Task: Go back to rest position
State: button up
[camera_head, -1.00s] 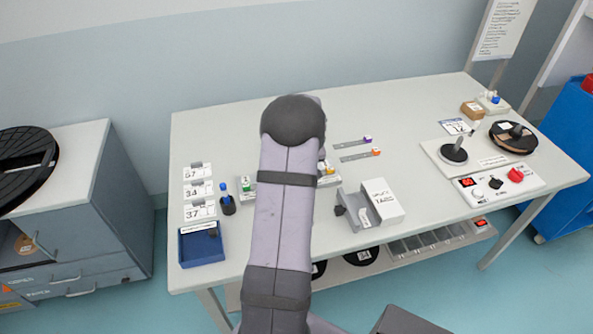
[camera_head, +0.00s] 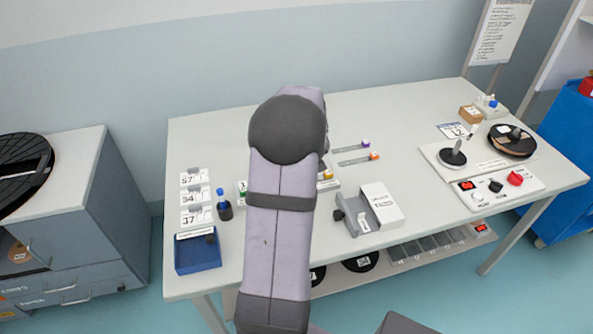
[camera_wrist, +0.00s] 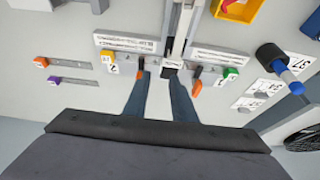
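My gripper (camera_wrist: 160,92) shows in the wrist view, its two dark fingers apart with a gap between them and nothing seen held. It is above the table, over a fixture with grey rails (camera_wrist: 128,42) and coloured tabs, among them a green tab (camera_wrist: 231,74) and an orange tab (camera_wrist: 197,88). In the head view my arm hides the gripper and most of this fixture.
A cabinet (camera_head: 75,185) stands left. The table's back middle is clear.

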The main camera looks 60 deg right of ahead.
dwell(0.6)
jog(key=w+a+n+y, duration=0.1)
jog(key=w+a, duration=0.2)
jog(key=a, duration=0.6)
jog(key=w+a+r+n+y+p, duration=0.15)
jog(key=w+a, duration=0.25)
jog(key=a, duration=0.5)
jog(key=w+a+n, duration=0.2)
jog(key=w+a, duration=0.1)
jog(key=a, duration=0.6)
jog(key=s+a+n+g, duration=0.1)
jog(key=s+a, duration=0.4)
jog(key=a, duration=0.5)
jog(key=s+a+n+g, duration=0.2)
jog(key=s+a, duration=0.3)
jog(key=a, duration=0.5)
jog(key=shift+s+a+f+n+y+p, duration=0.15)
jog(key=shift+s+f+n+y+p, duration=0.2)
jog(key=shift+n, duration=0.4)
jog(key=shift+w+f, duration=0.1)
jog(key=shift+w, duration=0.05)
